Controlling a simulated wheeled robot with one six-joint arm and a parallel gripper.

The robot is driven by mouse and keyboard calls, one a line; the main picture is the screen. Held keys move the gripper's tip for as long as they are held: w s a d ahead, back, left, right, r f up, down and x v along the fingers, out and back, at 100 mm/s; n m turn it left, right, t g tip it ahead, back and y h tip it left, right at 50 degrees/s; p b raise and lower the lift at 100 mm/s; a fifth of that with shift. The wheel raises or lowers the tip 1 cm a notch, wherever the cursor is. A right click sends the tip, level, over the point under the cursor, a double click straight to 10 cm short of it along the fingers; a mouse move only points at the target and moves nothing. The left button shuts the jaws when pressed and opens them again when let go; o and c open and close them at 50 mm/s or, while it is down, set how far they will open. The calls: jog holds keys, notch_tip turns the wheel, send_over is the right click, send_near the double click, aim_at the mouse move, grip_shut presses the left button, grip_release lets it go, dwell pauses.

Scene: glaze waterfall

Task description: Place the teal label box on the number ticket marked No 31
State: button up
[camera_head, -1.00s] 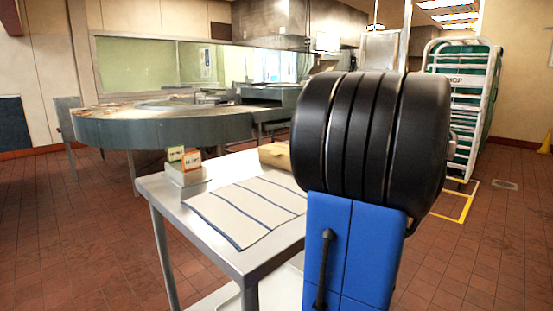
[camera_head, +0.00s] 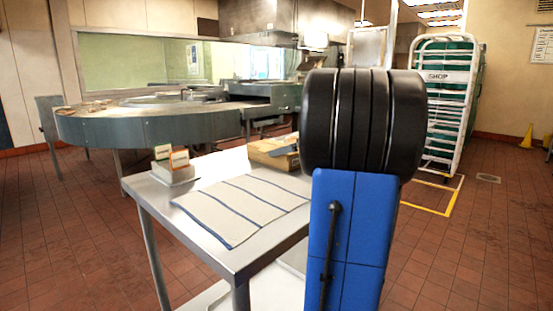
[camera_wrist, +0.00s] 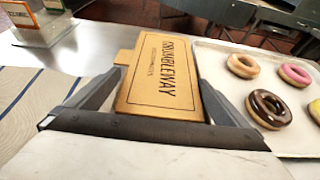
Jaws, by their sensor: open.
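In the wrist view my gripper (camera_wrist: 158,78) is open, with its fingers on either side of a tan box (camera_wrist: 160,75) lettered "CRUMBLEWAY". I cannot tell whether they touch it. The tan box also shows on the table in the head view (camera_head: 272,153), partly behind my arm. Two small items, one with a green label (camera_head: 162,152) and one with an orange label (camera_head: 180,160), stand on a pale block (camera_head: 172,175) at the table's left. I cannot tell whether either is the teal label box. No ticket marked No 31 is readable.
A striped cloth (camera_head: 240,208) lies across the metal table (camera_head: 190,222). A tray (camera_wrist: 222,62) of doughnuts (camera_wrist: 268,108) is right of the tan box in the wrist view. A round counter (camera_head: 150,130) stands behind. A white rack (camera_head: 445,110) is at right.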

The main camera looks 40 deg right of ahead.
jog(key=shift+x, duration=2.55)
jog(key=shift+c, duration=0.6)
jog(key=c, duration=0.8)
jog(key=shift+o, duration=0.2)
